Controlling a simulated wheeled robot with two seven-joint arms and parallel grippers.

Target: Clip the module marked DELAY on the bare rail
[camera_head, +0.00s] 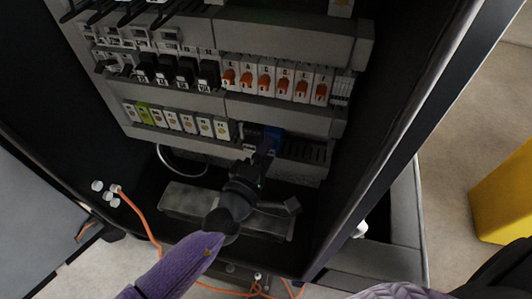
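A blue module (274,133) is at the lower row in the cabinet, just right of a line of white modules (180,121). Its marking is too small to read. My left gripper (266,150) reaches up from below and its fingers appear closed around the blue module, hiding part of it. The dark slotted strip of the bare rail (304,151) runs right from the blue module. I cannot tell whether the module touches the rail. My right gripper does not show clearly.
Orange-switch modules (266,78) and black modules (180,72) fill the row above. Grey ducts (285,110) separate the rows. The cabinet's side wall (390,130) stands close on the right. Orange cable (145,220) hangs below left. A yellow box (502,195) stands outside.

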